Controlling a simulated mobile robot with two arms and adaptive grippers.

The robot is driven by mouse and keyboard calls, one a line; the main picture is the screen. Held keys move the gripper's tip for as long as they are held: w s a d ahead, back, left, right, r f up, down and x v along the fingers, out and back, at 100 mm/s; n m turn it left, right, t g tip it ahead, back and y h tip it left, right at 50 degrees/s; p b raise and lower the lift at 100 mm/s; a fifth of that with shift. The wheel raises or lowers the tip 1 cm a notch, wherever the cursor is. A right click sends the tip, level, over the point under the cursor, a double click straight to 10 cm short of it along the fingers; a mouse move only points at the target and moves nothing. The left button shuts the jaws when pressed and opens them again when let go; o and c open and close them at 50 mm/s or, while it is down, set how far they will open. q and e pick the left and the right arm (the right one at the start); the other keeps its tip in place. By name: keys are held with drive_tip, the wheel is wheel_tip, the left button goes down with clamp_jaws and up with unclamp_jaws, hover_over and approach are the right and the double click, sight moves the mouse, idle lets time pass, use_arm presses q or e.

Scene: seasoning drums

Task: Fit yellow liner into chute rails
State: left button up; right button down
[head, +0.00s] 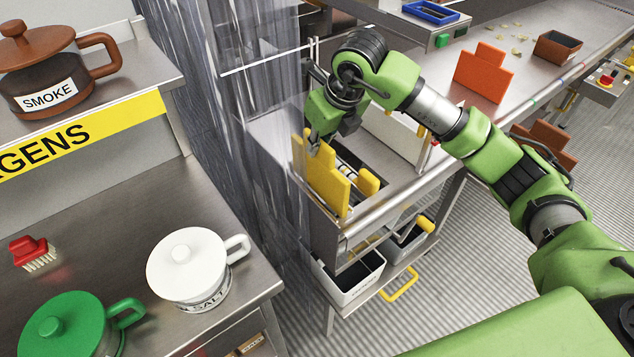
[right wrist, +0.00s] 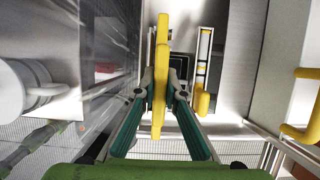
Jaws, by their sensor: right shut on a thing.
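The yellow liner (head: 328,182) is a flat, stepped plate held upright on edge over the left side of the open metal chute (head: 268,128). My right gripper (head: 314,148) is shut on its upper part. In the right wrist view the liner (right wrist: 161,60) stands edge-on between the two fingers of the gripper (right wrist: 160,88). A second yellow piece (head: 368,183) stands to the right inside the chute, apart from the held liner; it also shows in the wrist view (right wrist: 203,103). The liner's lower edge and its contact with the rails cannot be made out. My left gripper is out of view.
Clear hanging strips (head: 235,70) run close along the chute's left. An orange stepped plate (head: 484,72) stands on the bench behind. A white salt pot (head: 188,268) stands on the left counter.

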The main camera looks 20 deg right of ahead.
sight(329, 147)
wheel_tip(329, 147, down, 3)
drive_tip(key=shift+w+r+p, duration=0.1)
drive_tip(key=shift+p, duration=0.2)
drive_tip(key=shift+w+f, duration=0.1)
drive_tip(key=shift+f, duration=0.3)
wheel_tip(329, 147, down, 3)
drive_tip(key=shift+r+p, duration=0.1)
drive_tip(key=shift+p, duration=0.35)
drive_tip(key=shift+f, duration=0.45)
drive_tip(key=c, duration=2.1)
unclamp_jaws()
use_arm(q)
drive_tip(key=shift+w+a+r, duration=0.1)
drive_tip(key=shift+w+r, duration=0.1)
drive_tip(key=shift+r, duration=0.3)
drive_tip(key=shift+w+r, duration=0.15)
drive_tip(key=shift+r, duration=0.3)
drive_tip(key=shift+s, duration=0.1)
use_arm(e)
drive_tip(key=shift+r, duration=0.25)
use_arm(q)
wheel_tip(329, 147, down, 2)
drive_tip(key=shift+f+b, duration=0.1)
drive_tip(key=shift+b, duration=1)
use_arm(e)
drive_tip(key=v, duration=1.1)
drive_tip(key=shift+r, duration=0.3)
